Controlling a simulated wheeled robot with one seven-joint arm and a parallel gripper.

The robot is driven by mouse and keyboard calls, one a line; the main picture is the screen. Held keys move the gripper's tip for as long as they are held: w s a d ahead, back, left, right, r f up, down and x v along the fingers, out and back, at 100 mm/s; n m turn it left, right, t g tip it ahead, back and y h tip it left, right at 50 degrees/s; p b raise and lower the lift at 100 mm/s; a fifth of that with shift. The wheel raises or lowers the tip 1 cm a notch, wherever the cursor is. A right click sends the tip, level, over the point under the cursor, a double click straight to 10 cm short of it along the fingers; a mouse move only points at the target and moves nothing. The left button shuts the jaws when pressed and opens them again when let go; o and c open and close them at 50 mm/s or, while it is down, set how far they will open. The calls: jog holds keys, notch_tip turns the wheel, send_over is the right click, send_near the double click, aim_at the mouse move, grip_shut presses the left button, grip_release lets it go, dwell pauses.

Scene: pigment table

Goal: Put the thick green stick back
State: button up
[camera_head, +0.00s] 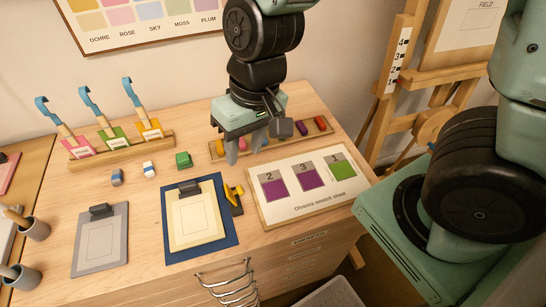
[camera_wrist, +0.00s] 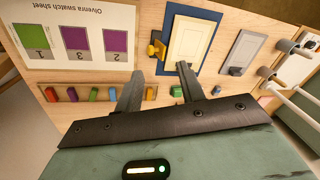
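A thick green stick or block (camera_head: 183,160) lies on the table, just left of the wooden rack (camera_head: 214,154). A green block also shows in the wrist view (camera_wrist: 177,91), right of the rack and close to one finger. My gripper (camera_head: 244,152) is above the left part of the rack, to the right of the green block. The rack holds several coloured sticks, including a purple one (camera_head: 302,127) and a red-orange one (camera_head: 320,123). My gripper hides its middle in the head view.
A swatch sheet (camera_head: 315,208) lies in front of the rack. A yellow and black tool (camera_head: 234,199) and a blue-bordered board (camera_head: 218,244) are near it. Two small blue-and-white blocks (camera_head: 149,169) lie left.

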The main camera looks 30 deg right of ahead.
jog(key=s+r+n+h, duration=0.1)
jog(key=s+r+n, duration=0.3)
jog(key=s, duration=0.5)
jog(key=shift+s+r+n+g+h, duration=0.25)
jog(key=shift+r+n+g+h, duration=0.1)
jog(key=shift+n, duration=0.45)
jog(key=shift+f, duration=0.1)
notch_tip(320, 180, down, 4)
jog(key=b, duration=0.4)
